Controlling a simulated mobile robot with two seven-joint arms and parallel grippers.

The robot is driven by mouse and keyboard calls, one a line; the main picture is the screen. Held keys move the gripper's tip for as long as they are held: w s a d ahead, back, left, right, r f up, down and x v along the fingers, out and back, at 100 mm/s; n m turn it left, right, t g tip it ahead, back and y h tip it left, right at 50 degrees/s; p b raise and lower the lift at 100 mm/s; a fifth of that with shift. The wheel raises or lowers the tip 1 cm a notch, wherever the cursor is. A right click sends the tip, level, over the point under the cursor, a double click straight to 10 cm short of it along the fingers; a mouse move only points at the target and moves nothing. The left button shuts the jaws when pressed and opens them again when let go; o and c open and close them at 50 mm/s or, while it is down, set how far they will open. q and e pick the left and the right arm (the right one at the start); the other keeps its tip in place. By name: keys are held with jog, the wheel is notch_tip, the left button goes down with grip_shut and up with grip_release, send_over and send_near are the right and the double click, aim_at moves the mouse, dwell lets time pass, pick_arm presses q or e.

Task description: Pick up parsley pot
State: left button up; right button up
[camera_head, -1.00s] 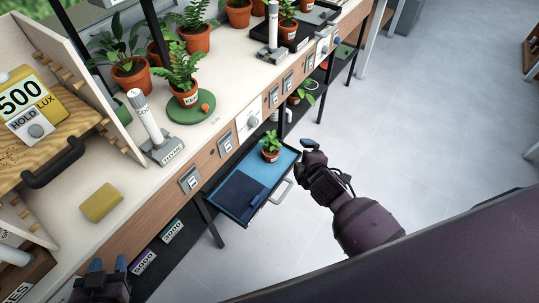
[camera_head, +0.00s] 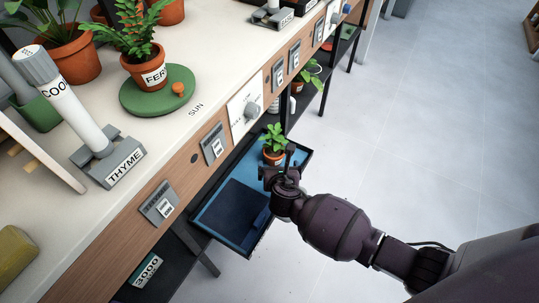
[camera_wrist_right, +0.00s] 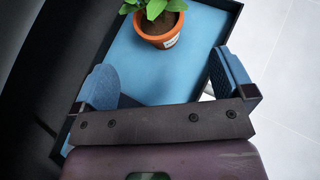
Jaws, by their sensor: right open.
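A small terracotta pot with a leafy green plant (camera_head: 274,146) stands upright at the far end of a blue-lined open drawer (camera_head: 236,185). In the right wrist view the pot (camera_wrist_right: 160,30) shows at the top with a white label, too small to read. My right gripper (camera_head: 277,170) is over the drawer, just nearer than the pot. In the right wrist view its two blue-padded fingers (camera_wrist_right: 165,80) are spread wide, with the pot beyond them and nothing between them. I do not see my left gripper now.
The bench edge with switches (camera_head: 213,145) runs above the drawer's left side. A fern pot (camera_head: 147,70) on a green disc and a thyme stand (camera_head: 108,163) are on the bench. Floor at right is clear.

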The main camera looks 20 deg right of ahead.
aim_at(274, 152)
jog(key=shift+n, duration=0.3)
jog(key=b+x, duration=0.1)
jog(key=x, duration=0.1)
jog(key=b+x, duration=0.1)
jog(key=x, duration=0.2)
jog(key=shift+w+a+f, duration=0.1)
jog(key=shift+f, duration=0.35)
jog(key=shift+w+b, duration=0.35)
jog(key=shift+w, duration=0.05)
jog(key=b+x, duration=0.3)
jog(key=x, duration=0.1)
jog(key=shift+f, duration=0.25)
jog(key=shift+w, duration=0.5)
pick_arm(q)
jog(key=shift+a+f+n+t, duration=0.15)
jog(key=shift+a+n+t, duration=0.15)
jog(key=shift+t, duration=0.3)
jog(key=shift+a+f+n+t, duration=0.2)
jog(key=shift+n+t, duration=0.1)
jog(key=shift+t, duration=0.3)
pick_arm(e)
jog(key=shift+r, duration=0.15)
jog(key=shift+c, duration=0.3)
jog(key=c, duration=0.7)
